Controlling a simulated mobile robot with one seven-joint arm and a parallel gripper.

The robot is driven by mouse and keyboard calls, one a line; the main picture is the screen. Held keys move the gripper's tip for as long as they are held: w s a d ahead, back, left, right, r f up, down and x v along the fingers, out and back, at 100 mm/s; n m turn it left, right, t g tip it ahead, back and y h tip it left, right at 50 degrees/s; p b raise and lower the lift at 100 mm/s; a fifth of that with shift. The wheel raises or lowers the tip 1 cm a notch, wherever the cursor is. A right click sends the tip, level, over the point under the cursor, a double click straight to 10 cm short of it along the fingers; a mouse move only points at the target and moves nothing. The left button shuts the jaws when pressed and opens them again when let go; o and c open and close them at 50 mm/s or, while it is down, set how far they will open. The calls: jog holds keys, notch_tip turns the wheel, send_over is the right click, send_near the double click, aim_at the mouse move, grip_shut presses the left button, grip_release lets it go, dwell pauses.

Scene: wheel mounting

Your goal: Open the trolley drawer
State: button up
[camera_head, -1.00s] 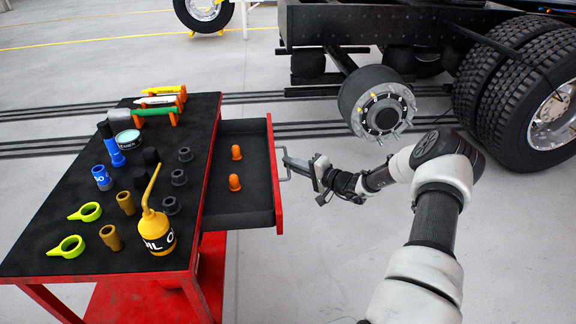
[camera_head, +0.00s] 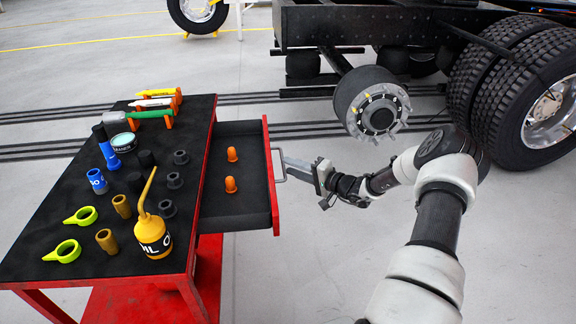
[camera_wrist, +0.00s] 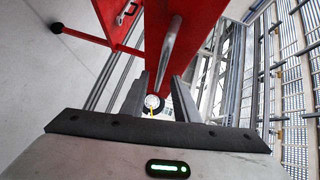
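The red trolley (camera_head: 205,130) has its drawer (camera_head: 237,205) pulled out to the right, and the dark inside shows. The drawer's silver handle (camera_head: 281,178) is on its red front. My gripper (camera_head: 287,162) is right at the handle, pointing left toward it. In the wrist view, the fingers of my gripper (camera_wrist: 160,82) are apart.
Two orange pieces (camera_head: 231,185) lie in the drawer. The black trolley top (camera_head: 75,190) carries an oil can (camera_head: 153,235), sockets, yellow-green rings and other tools. A truck hub (camera_head: 375,108) and large tyres (camera_head: 520,95) stand behind my arm. The floor right of the drawer is clear.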

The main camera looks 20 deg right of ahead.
jog(key=p+v, duration=0.2)
jog(key=v, duration=1.3)
jog(key=shift+r, duration=0.1)
